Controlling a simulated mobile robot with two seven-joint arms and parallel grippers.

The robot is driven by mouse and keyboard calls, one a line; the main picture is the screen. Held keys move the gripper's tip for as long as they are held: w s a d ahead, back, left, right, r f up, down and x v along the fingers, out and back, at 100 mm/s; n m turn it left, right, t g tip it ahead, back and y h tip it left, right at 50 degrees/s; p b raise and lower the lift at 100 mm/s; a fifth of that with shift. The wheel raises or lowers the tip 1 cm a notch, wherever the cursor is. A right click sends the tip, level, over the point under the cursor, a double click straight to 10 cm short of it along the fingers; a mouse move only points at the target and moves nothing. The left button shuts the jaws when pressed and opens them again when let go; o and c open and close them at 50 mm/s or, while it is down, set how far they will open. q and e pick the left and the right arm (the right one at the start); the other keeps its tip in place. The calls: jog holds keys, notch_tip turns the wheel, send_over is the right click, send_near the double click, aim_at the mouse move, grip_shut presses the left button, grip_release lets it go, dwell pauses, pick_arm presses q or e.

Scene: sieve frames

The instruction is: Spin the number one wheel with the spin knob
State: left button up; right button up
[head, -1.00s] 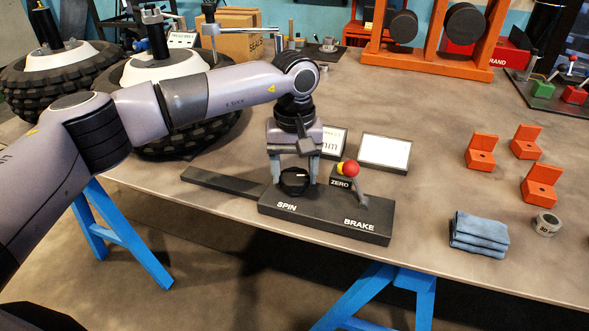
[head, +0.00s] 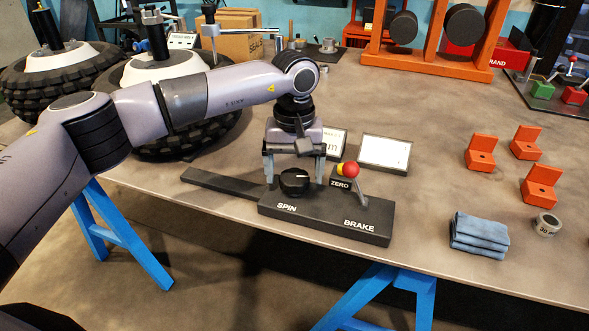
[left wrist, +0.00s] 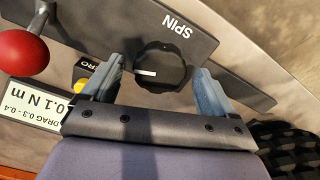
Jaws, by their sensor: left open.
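The black spin knob (head: 294,182) with a white pointer mark sits on the dark control box (head: 330,217), above the word SPIN. It also shows in the left wrist view (left wrist: 161,68). My left gripper (head: 295,176) points down over the knob. Its fingers are open, one on each side of the knob, with gaps visible in the left wrist view. Two wheels with black tyres are at the left: a nearer one (head: 150,73), partly hidden by my left arm, and a farther one (head: 45,62). I cannot tell which is number one. My right gripper is out of view.
A brake lever with a red ball (head: 351,169) and a ZERO button stand close right of the gripper. Small display panels (head: 385,152) are behind. A folded blue cloth (head: 479,233), tape roll (head: 546,224) and orange brackets (head: 541,184) lie farther right.

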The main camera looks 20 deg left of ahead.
aim_at(294, 177)
pick_arm(q)
notch_tip(294, 177, up, 7)
jog(key=shift+r, duration=0.1)
dwell(0.7)
